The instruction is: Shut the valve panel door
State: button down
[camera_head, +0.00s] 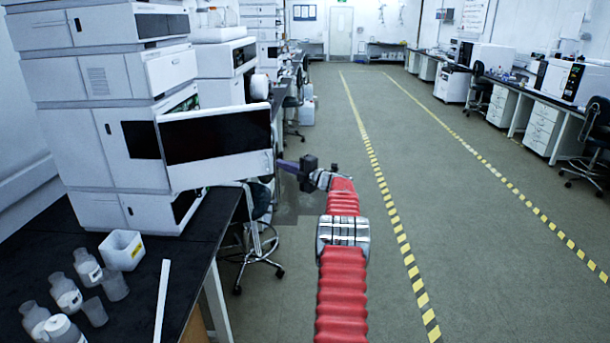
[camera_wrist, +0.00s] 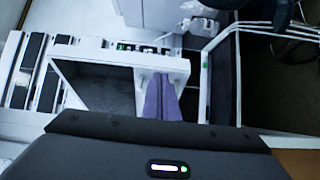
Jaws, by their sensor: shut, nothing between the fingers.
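The valve panel door (camera_head: 220,137) is a white-framed panel with a large black face. It stands open, swung out from the white instrument stack (camera_head: 85,95) over the aisle side of the bench. In the wrist view the door (camera_wrist: 178,65) shows its white frame around a dark panel. My gripper (camera_head: 281,164) is shut and empty, with its purple fingers at the door's free right edge. In the wrist view the shut fingers (camera_wrist: 161,80) overlap the door's white end; I cannot tell whether they touch it.
On the black bench (camera_head: 135,285) stand several bottles (camera_head: 65,292), a white box (camera_head: 122,250) and a white strip (camera_head: 161,300). A stool (camera_head: 258,245) stands below, beside the bench. The aisle floor (camera_head: 400,150) to the right is clear.

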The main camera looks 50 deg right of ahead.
jog(key=s, duration=1.1)
jog(key=shift+s+a, duration=0.2)
jog(key=shift+s, duration=0.05)
